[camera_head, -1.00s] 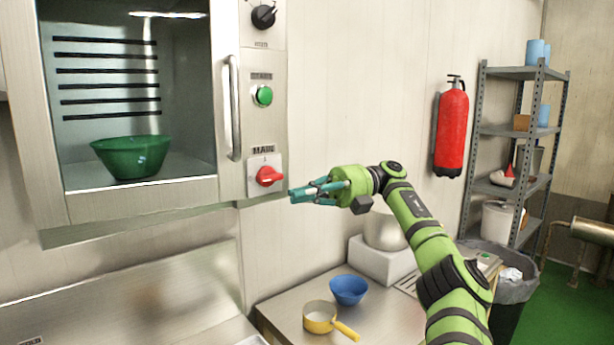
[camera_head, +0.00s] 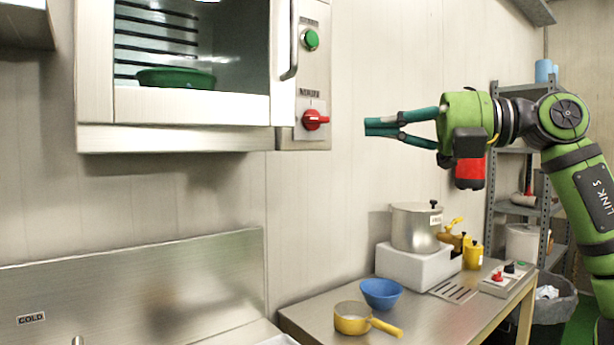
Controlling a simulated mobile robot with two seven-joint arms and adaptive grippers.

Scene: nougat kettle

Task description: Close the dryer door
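The dryer (camera_head: 180,138) is the metal cabinet on the wall at the upper left, cut off at the top. Its door has a glass window and a vertical bar handle (camera_head: 291,40) on the right side. The door looks flat against the front; I cannot tell whether a small gap is left. A green bowl (camera_head: 175,78) shows behind the window. My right gripper (camera_head: 368,127) points left, to the right of the control panel and apart from it. Its teal fingers meet at the tips with nothing between them. My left gripper is out of view.
The dryer's panel has a green button (camera_head: 311,40) and a red knob (camera_head: 315,120). Below, a table (camera_head: 420,318) bears a blue bowl (camera_head: 381,292), a yellow pan (camera_head: 352,320) and a pot (camera_head: 415,228). A shelf rack (camera_head: 545,205) stands at the right.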

